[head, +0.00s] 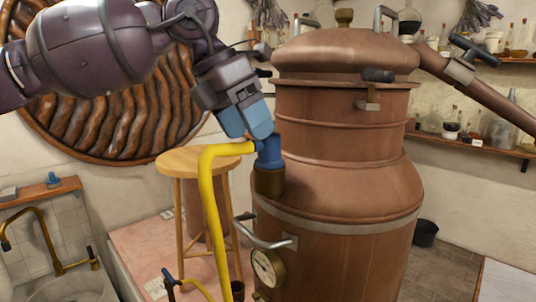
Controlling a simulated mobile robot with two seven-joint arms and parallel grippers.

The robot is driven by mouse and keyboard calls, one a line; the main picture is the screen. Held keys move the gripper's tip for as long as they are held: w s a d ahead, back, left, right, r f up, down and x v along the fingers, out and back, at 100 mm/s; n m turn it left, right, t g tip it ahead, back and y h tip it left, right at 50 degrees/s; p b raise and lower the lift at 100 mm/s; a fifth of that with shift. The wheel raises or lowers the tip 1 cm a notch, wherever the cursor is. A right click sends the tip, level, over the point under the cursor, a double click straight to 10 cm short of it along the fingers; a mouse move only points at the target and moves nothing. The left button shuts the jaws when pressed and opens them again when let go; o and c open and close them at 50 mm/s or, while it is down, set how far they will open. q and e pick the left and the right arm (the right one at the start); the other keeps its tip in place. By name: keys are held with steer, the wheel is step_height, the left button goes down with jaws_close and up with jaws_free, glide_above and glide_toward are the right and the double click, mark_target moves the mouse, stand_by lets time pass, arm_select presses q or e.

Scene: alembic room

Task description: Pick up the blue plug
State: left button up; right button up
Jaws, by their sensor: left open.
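A dark blue plug-like piece (269,155) sits upright in a brass fitting (268,183) on the shoulder of the copper still (340,200). The end of a yellow pipe (215,195) meets it from the left; I cannot tell whether they are joined. My left gripper (248,130), with light blue fingers, hangs just above the blue piece, pointing down. It is open, and its fingertips overlap the top of the piece in the picture, so contact is unclear. A smaller blue object (54,181) lies on a wooden shelf at the left. My right gripper is out of view.
A wooden stool (195,163) stands behind the yellow pipe. The still has a handle (262,236) and a gauge (267,267) in front, and a copper arm (490,100) at right. Wall shelves hold bottles. A sink (65,285) is at lower left.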

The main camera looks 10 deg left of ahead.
mark_target(257, 146)
arm_select(q)
steer(key=x, duration=0.4)
steer(key=shift+w, duration=0.1)
steer(key=c, duration=1.2)
step_height(257, 146, up, 20)
steer(key=shift+d+r, duration=0.1)
steer(key=shift+c, duration=0.8)
